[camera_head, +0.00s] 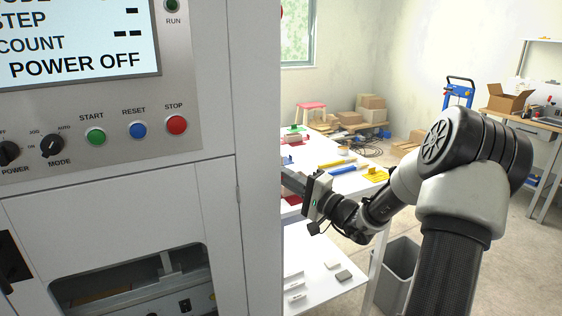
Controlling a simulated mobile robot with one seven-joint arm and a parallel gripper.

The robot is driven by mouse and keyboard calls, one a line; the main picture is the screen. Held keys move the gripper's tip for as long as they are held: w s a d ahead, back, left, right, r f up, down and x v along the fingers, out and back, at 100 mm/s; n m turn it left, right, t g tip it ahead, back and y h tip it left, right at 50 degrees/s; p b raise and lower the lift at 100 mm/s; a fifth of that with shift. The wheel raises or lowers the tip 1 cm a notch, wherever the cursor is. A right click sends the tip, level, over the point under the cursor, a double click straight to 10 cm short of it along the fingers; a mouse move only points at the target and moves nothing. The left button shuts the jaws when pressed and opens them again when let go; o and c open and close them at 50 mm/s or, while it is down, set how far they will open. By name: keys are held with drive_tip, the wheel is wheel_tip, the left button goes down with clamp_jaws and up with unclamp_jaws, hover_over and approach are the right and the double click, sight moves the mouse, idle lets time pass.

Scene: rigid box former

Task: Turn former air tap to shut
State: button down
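The box former is the large pale grey cabinet (130,205) filling the left of the view. Its screen (75,35) reads POWER OFF. No air tap can be made out; the cabinet's right side face is turned away from the camera. My gripper (292,181) is just right of the cabinet's front right edge and points left toward that hidden side. Its fingertips are cut off by the cabinet edge, so I cannot see whether they are open or touch anything.
A white table (345,181) with coloured parts stands behind my gripper, with a lower shelf (318,262) holding small blocks. A grey bin (397,270) stands beside it. A workbench (520,122) with an open carton is at the far right. Open floor lies between.

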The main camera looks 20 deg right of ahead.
drive_tip(key=shift+m+g+h+p, duration=0.5)
drive_tip(key=shift+g+h+p, duration=0.1)
drive_tip(key=shift+g+p, duration=0.35)
drive_tip(key=shift+f, duration=0.15)
drive_tip(key=c, duration=1.9)
unclamp_jaws()
drive_tip(key=shift+o, duration=0.2)
drive_tip(key=shift+s, duration=0.1)
drive_tip(key=v, duration=1.7)
drive_tip(key=shift+r, duration=0.2)
